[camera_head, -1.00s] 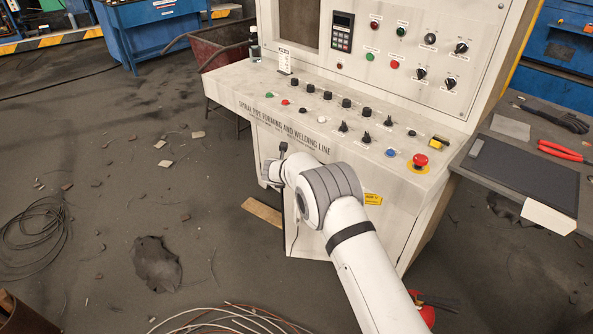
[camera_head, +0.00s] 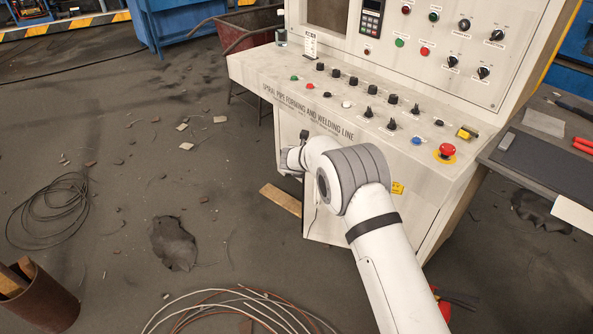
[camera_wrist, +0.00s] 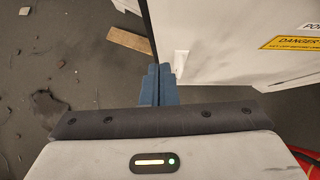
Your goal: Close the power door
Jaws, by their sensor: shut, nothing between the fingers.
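The power door (camera_wrist: 215,40) is a white panel in the wrist view, with a dark edge on its left and a yellow DANGER label (camera_wrist: 295,43) at the right. In the head view, it shows below the control console, partly hidden by my arm. I cannot tell its exact angle to the cabinet. My gripper (camera_wrist: 158,84) has blue fingers, shut and empty, at the lower end of the dark edge in the picture. I cannot tell whether they touch the door. In the head view, my wrist hides the fingers.
The console (camera_head: 300,88) overhangs the door, with buttons, knobs and a red emergency stop (camera_head: 446,152). A wooden plank (camera_head: 281,199) lies left of the cabinet. Coiled cables (camera_head: 240,310) and a brown pipe (camera_head: 45,300) are on the floor.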

